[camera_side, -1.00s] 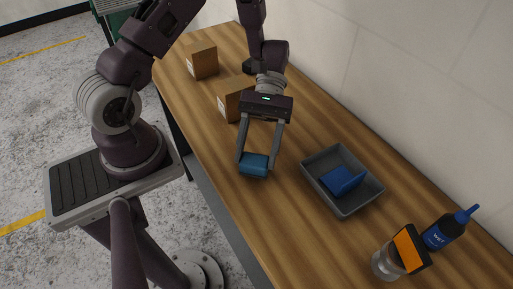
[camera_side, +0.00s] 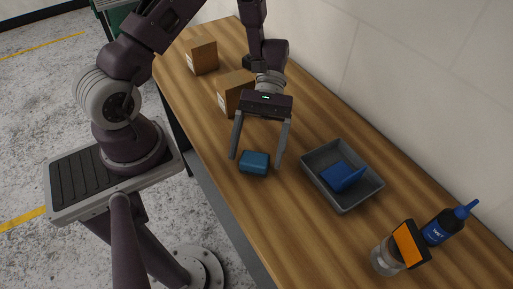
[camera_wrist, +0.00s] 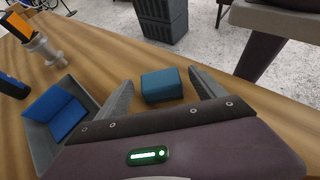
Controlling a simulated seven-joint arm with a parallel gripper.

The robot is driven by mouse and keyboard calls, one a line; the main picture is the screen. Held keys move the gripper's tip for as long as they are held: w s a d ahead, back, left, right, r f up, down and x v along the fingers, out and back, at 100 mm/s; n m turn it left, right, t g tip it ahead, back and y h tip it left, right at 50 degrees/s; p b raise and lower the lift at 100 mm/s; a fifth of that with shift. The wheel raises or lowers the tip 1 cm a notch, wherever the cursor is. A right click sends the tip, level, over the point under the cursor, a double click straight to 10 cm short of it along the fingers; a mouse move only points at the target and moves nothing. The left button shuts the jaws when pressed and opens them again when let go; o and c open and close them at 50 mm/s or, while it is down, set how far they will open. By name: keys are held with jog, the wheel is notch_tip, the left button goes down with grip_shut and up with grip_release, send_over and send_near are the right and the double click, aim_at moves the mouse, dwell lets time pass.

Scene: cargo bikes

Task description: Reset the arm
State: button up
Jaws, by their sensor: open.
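My gripper (camera_side: 257,158) is open above the wooden bench, its fingers apart. A small teal-blue block (camera_side: 254,162) lies on the bench between and just below the fingertips, with space on both sides. In the wrist view the block (camera_wrist: 161,86) shows between my two fingers (camera_wrist: 160,97), apart from both. Whether the fingertips are still level with its top or above it is hard to tell.
A grey tray (camera_side: 348,207) holding a blue item (camera_side: 343,177) is right of my gripper. Cardboard boxes (camera_side: 202,57) (camera_side: 233,92) stand behind. A wall runs along the right.

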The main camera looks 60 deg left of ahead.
jog(key=v, duration=0.6)
jog(key=shift+w+a+r, duration=0.15)
jog(key=shift+w+a, duration=0.05)
jog(key=shift+w, duration=0.05)
jog(key=s+r+m+t+y, duration=0.4)
jog(key=r+t, duration=0.3)
jog(key=r, duration=0.2)
jog(key=s+a+r+m+t+y, duration=0.1)
jog(key=s+r+m+t+y, duration=0.3)
jog(key=s+r+t, duration=0.3)
notch_tip(320, 180, up, 2)
jog(key=shift+s+r+m+y, duration=0.2)
jog(key=shift+s+m+y, duration=0.1)
jog(key=shift+m, duration=0.2)
